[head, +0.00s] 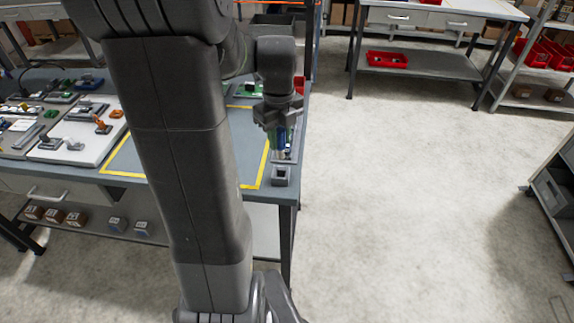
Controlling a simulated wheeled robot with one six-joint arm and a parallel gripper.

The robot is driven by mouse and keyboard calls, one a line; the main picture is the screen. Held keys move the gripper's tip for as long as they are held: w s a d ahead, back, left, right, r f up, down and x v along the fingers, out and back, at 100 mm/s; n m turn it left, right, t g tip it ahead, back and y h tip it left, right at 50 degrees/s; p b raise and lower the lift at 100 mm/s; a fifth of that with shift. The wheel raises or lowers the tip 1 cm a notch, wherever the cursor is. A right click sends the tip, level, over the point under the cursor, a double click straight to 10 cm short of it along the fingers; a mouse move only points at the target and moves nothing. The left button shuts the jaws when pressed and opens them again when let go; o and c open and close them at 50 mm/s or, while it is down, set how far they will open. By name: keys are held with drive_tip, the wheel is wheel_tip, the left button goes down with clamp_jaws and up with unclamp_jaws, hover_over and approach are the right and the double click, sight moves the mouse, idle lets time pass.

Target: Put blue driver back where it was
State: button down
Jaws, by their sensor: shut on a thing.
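My gripper (281,127) points down over the right end of the workbench. It is shut on the blue driver (282,140), which hangs below the fingers and looks roughly upright. A small grey square holder (281,179) with a dark opening stands near the bench's front right corner, just below and in front of the driver in the picture. I cannot tell whether the driver's lower end touches anything. A patch of green shows beside the blue, partly hidden by the fingers.
The workbench (222,197) has a yellow taped outline, partly hidden by my arm. A white board (75,152) with small parts lies on the left. A green board (250,89) lies behind my gripper. Open floor lies to the right, with another table (440,15) behind.

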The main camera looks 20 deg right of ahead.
sight(280, 159)
wheel_tip(280, 159, down, 7)
drive_tip(key=shift+r, duration=0.2)
idle(0.3)
drive_tip(key=shift+f+b, duration=0.3)
drive_tip(key=shift+f, duration=0.3)
drive_tip(key=c, duration=1.1)
unclamp_jaws()
drive_tip(key=shift+c, duration=0.2)
